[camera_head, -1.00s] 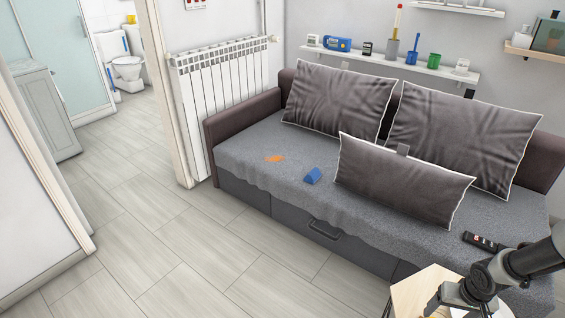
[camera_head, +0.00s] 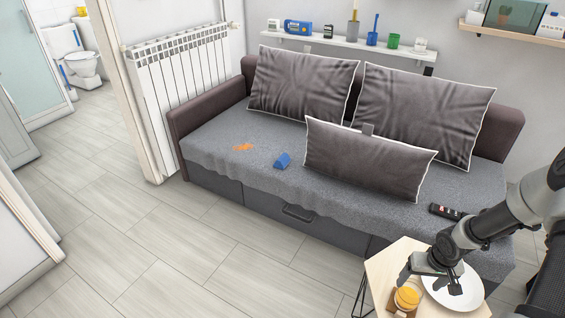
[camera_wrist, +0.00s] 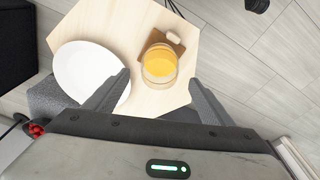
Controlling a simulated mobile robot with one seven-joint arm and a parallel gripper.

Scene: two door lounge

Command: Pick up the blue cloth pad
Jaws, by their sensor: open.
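A small blue piece (camera_head: 282,160), apparently the cloth pad, lies on the grey sofa seat (camera_head: 215,150). It looks folded or wedge-shaped and sits near the front edge, left of the front cushion. My gripper (camera_head: 430,278) is over the small wooden table at the lower right, well away from the blue piece. In the wrist view my gripper (camera_wrist: 158,80) has its two fingers apart with nothing held between them. The blue piece is not in the wrist view.
An orange piece (camera_head: 243,147) lies left of the blue one. The table (camera_head: 385,268) holds a white plate (camera_head: 458,292) and an orange-filled glass (camera_head: 407,298). A black remote (camera_head: 446,212) lies on the sofa's right end. The floor (camera_head: 200,255) in front is clear.

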